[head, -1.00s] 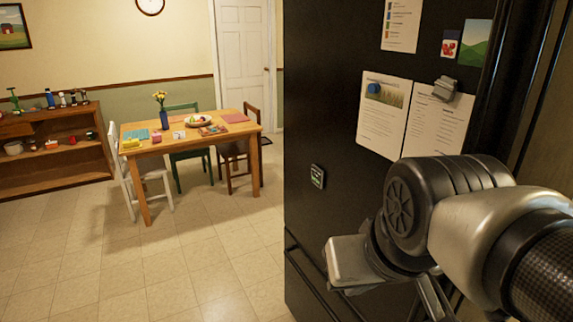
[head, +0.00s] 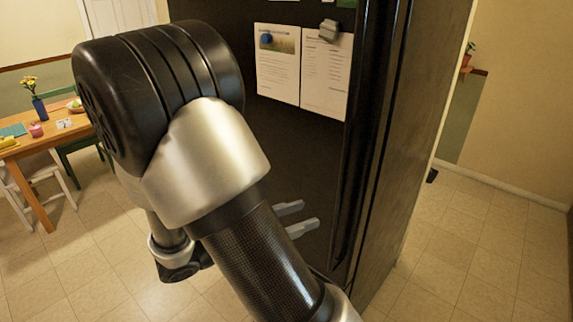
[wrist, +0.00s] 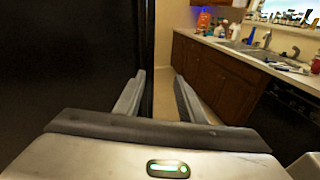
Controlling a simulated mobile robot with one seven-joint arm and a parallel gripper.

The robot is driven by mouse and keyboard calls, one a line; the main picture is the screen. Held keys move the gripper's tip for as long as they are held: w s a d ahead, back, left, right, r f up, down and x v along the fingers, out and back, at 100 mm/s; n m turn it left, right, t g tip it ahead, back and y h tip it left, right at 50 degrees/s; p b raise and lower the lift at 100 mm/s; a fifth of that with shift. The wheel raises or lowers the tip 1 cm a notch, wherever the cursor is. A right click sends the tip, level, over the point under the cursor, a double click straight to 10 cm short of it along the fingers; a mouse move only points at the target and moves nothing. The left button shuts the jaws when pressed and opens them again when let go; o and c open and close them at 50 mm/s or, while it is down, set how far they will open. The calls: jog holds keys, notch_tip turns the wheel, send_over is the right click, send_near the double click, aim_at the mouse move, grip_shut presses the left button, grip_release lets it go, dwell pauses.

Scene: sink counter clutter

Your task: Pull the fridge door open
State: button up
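The black fridge (head: 285,140) stands in the middle of the head view, its front facing left and its side facing right. Its door looks shut. A dark vertical handle (head: 352,190) runs along the right edge of the front. My gripper (head: 298,218) is open, with its two grey fingers pointing right, just short of that handle as seen from the head. In the wrist view my gripper (wrist: 158,98) has its fingers apart with nothing visible between them. The black fridge front (wrist: 70,60) fills the left there, with a vertical dark bar (wrist: 147,50) near the left finger.
Papers and a magnet clip (head: 328,30) hang on the fridge. A wooden table (head: 35,145) with chairs stands at far left. In the wrist view, a sink counter (wrist: 240,50) with bottles runs along the right. Floor (head: 480,240) right of the fridge is clear.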

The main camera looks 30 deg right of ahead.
aim_at(338, 187)
jog(key=w+d, duration=0.2)
jog(key=d, duration=0.3)
jog(key=w+d+n+t+p, duration=0.1)
jog(key=d, duration=0.4)
jog(key=w+d+n+t+h, duration=0.1)
jog(key=w+d, duration=0.1)
jog(key=d, duration=0.3)
jog(key=shift+w+d+f+p, duration=0.3)
jog(key=shift+f, duration=0.05)
jog(key=shift+c, duration=0.4)
grip_shut()
